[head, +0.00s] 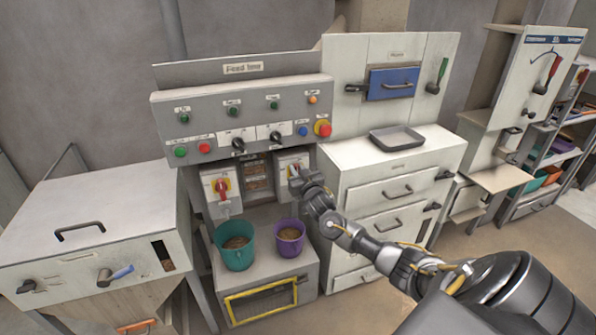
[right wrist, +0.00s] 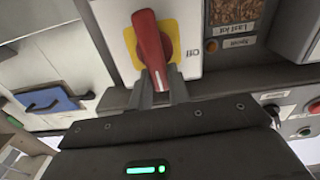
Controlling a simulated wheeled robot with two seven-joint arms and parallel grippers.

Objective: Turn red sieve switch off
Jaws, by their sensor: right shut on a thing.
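A red rotary switch handle (right wrist: 150,45) on a yellow plate (right wrist: 172,40) fills the upper middle of the right wrist view. Its white box carries an "Off" label beside the plate. My right gripper (right wrist: 160,92) is shut on the handle's free end, and the handle points toward the gripper, slightly tilted. In the head view my right gripper (head: 300,178) is at the right switch box (head: 284,161) under the grey panel and hides most of that switch. A second red switch (head: 222,186) on yellow sits on the left box. My left gripper is not in view.
A teal bucket (head: 235,258) and a purple bucket (head: 290,252) with pellets stand below the switches, close to my right arm. The grey control panel (head: 215,110) with buttons and levers is above. A grey tray (head: 397,138) lies on the white cabinet at right.

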